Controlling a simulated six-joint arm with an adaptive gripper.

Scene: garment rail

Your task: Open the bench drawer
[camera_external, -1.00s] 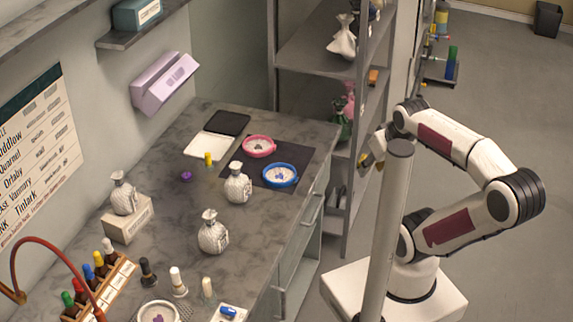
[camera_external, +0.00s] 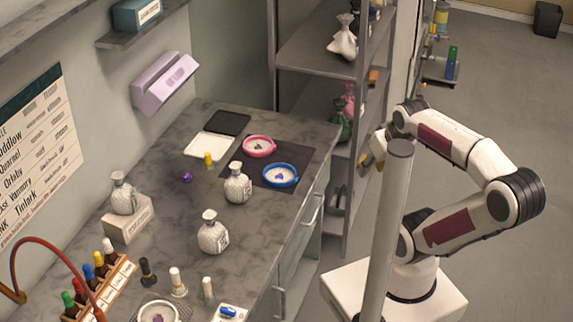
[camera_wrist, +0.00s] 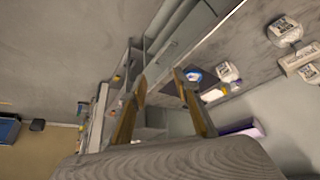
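The bench (camera_external: 262,215) has a grey front with a drawer (camera_external: 319,190) near its far end. A bar handle (camera_external: 312,213) shows on that front, and the drawer looks shut. Handle details are too small to tell in that view.
The grey upright pole (camera_external: 386,230) stands in front of my arm. A metal shelf rack (camera_external: 317,50) with bags stands past the bench's far end. Bottles, a pink dish (camera_external: 259,146) and a blue dish (camera_external: 280,176) stand on the benchtop. Floor (camera_external: 500,130) is clear behind my arm.

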